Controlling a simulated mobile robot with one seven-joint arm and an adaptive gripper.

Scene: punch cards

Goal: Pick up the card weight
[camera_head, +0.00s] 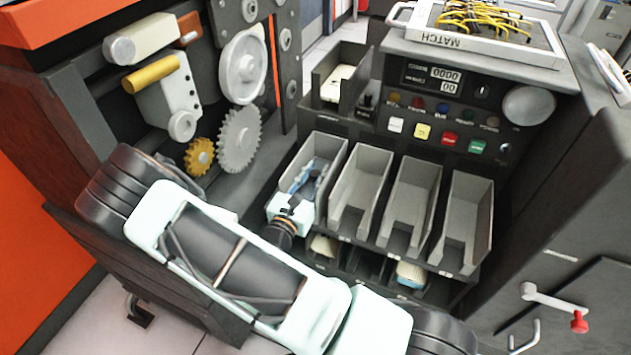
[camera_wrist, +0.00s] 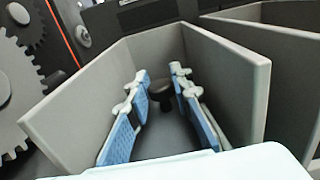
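My gripper (camera_head: 306,178) reaches into the leftmost of the grey card bins (camera_head: 325,142) in the head view. In the wrist view its two blue-padded fingers (camera_wrist: 160,76) stand apart inside the same bin (camera_wrist: 85,85). A small dark piece with a round, knob-like top (camera_wrist: 160,91) sits deep in the bin between the fingers, and appears to be the card weight. I cannot tell whether either finger touches it. Its lower part is hard to make out against the dark bin floor. In the head view my gripper and the bin walls hide it.
Several empty grey bins (camera_head: 410,200) stand in a row to the right. A control panel (camera_head: 450,108) with coloured buttons rises behind them. Gears (camera_head: 239,138) are close on the left. A tray of yellow wires (camera_head: 485,42) lies on top.

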